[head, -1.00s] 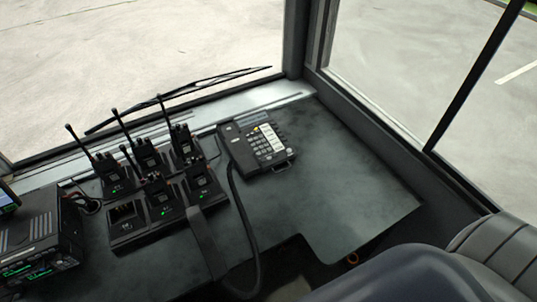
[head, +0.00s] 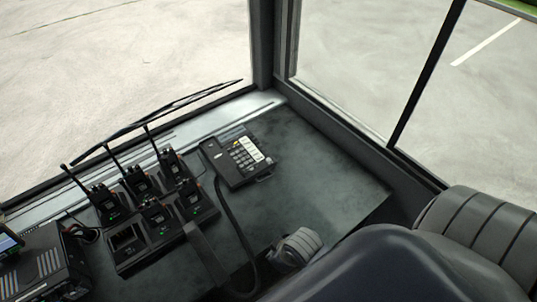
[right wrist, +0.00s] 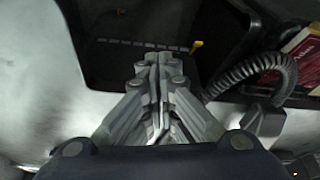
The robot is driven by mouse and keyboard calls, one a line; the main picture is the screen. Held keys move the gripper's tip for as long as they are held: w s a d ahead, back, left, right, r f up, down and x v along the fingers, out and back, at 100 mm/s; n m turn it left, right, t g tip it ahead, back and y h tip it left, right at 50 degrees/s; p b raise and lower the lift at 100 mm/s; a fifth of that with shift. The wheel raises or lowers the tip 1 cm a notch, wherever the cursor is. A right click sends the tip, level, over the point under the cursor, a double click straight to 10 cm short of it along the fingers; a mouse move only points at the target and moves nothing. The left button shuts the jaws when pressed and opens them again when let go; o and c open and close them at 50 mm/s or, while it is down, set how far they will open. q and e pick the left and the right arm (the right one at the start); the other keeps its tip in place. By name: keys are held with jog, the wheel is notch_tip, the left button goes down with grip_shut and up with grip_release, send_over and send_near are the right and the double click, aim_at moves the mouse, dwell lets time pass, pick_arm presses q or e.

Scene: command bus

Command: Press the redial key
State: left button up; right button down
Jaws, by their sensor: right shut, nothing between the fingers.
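The desk phone (head: 237,158) lies on the dark dashboard in the head view, with pale keys and a white label strip. The redial key is too small to pick out. A dark cord (head: 232,215) runs from its left side toward the front. My right gripper (right wrist: 155,62) is shut and empty in the right wrist view, its fingers pointing away over a dark surface. I cannot tell how far it is from the phone. My left gripper is in neither view.
A charger with several handheld radios (head: 150,205) stands left of the phone. A black radio unit (head: 40,268) is at the far left. The wrist view shows a ribbed hose (right wrist: 245,72) and a red book-like item (right wrist: 300,55).

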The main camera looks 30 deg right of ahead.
jog(key=w+r+n, duration=0.1)
jog(key=r, duration=0.1)
jog(key=w+r+n+p, duration=0.1)
jog(key=w+r, duration=0.1)
jog(key=r, duration=0.1)
jog(key=w+r+n+t+y, duration=0.1)
jog(key=w+r, duration=0.1)
jog(key=r, duration=0.1)
jog(key=shift+w+a+p, duration=0.25)
jog(key=shift+p, duration=0.15)
jog(key=w+d+r+n+t, duration=0.3)
jog(key=w+d, duration=0.5)
jog(key=w, duration=0.3)
jog(key=w+d+r+n+t+y, duration=0.1)
jog(key=w+d+r+n+t, duration=0.1)
jog(key=w+d, duration=0.7)
jog(key=w+r+n, duration=0.1)
jog(key=w, duration=0.2)
jog(key=shift+d+r+t, duration=0.25)
jog(key=shift+t, duration=0.15)
jog(key=b, duration=0.7)
send_over(269, 160)
jog(key=s, duration=0.1)
jog(key=f, duration=0.8)
jog(key=shift+a, duration=0.35)
jog(key=shift+w+f+b, duration=0.1)
jog(key=shift+f+b, duration=0.25)
jog(key=shift+f, duration=0.1)
